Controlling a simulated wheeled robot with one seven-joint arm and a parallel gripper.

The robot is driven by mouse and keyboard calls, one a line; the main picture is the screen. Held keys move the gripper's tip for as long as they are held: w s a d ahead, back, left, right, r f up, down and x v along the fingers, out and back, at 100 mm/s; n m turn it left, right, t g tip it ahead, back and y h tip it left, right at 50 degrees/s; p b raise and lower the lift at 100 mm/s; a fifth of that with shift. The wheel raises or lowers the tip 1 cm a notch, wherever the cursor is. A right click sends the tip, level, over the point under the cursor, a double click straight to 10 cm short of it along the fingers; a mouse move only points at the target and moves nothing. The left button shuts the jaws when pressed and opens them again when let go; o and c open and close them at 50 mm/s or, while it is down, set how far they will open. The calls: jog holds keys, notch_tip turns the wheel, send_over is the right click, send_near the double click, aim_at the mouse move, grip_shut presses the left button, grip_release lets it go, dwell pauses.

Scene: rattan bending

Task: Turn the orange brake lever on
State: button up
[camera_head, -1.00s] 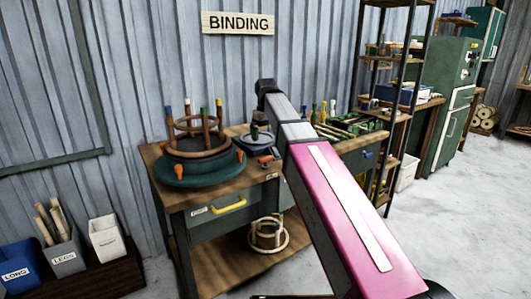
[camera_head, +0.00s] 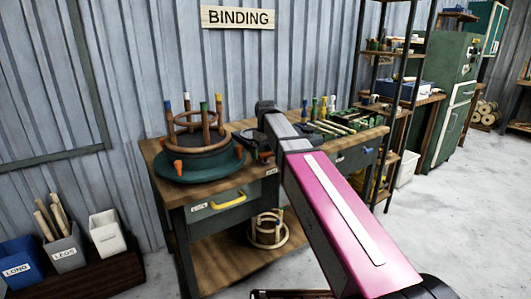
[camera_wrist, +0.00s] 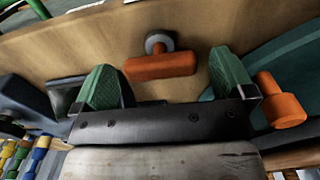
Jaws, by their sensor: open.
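In the wrist view, an orange lever (camera_wrist: 160,67) on a round grey pivot sits on the wooden bench top. My gripper (camera_wrist: 166,80) is open, with one green fingertip on each side of the lever and gaps at both sides. The lever lies crosswise between the tips; I cannot tell whether anything touches it.
Another orange knob (camera_wrist: 283,100) on the turntable is close beside the right finger. A dark device (camera_wrist: 20,105) is at the left in the wrist view. A tray of tools (camera_head: 345,122) lies on the bench to the right. A drawer with a yellow handle (camera_head: 229,199) is below.

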jog(key=shift+f, duration=0.1)
jog(key=c, duration=0.9)
jog(key=shift+m, duration=0.4)
jog(key=m, duration=0.8)
jog(key=shift+m, duration=0.3)
jog(key=m, duration=0.4)
jog(key=shift+m, duration=2.2)
